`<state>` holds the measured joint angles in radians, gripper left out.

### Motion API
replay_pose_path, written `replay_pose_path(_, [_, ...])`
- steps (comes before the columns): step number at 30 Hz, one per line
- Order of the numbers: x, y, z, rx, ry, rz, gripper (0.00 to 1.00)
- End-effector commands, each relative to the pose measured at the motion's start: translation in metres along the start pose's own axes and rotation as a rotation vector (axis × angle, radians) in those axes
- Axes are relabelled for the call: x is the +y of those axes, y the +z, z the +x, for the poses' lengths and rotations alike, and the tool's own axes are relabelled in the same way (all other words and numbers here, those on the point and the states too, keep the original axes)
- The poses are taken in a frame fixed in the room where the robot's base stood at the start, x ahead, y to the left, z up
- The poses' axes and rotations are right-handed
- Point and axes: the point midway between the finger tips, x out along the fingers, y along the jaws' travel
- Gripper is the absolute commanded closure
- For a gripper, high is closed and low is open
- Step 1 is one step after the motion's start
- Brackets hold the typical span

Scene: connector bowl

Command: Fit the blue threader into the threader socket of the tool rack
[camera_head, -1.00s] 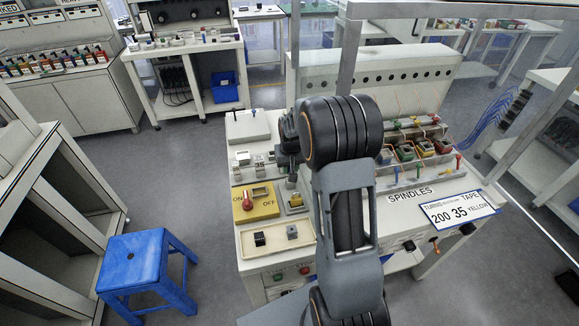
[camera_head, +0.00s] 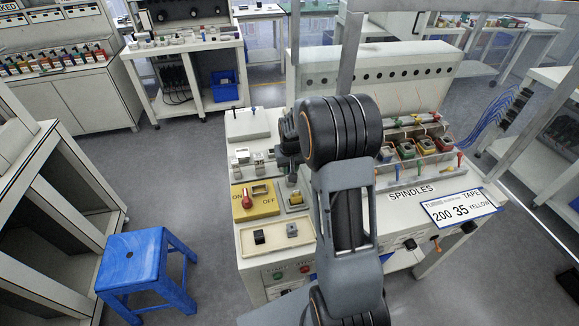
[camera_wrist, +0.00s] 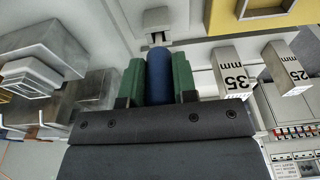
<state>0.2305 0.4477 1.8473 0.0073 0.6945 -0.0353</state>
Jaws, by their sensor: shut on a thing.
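The blue threader (camera_wrist: 159,76) is a blue cylinder between the green fingers of my gripper (camera_wrist: 158,84) in the wrist view. The fingers are shut on its sides, and its far end points up the picture. A small grey bracket-like fixture (camera_wrist: 157,18) stands just beyond that end on a pale surface. I cannot tell whether this is the threader socket, or whether the threader touches it. In the head view my gripper is mostly hidden behind my black wrist, over the left part of the bench (camera_head: 248,128).
Metal blocks marked 35 mm (camera_wrist: 232,73) and 25 mm (camera_wrist: 288,68) stand right of the threader. Larger grey metal blocks (camera_wrist: 45,50) are at left. A yellow switch panel (camera_head: 262,208) and a cream tray (camera_head: 274,246) lie nearer. Coloured spindles (camera_head: 425,146) stand at right.

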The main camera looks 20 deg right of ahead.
Motion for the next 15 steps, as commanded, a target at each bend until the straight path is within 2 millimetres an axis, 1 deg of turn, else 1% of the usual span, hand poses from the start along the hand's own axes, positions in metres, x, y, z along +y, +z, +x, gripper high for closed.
replay_pose_path(15, [0.0, 0.0013, 0.0085, 0.0, 0.0, 0.0, 0.96])
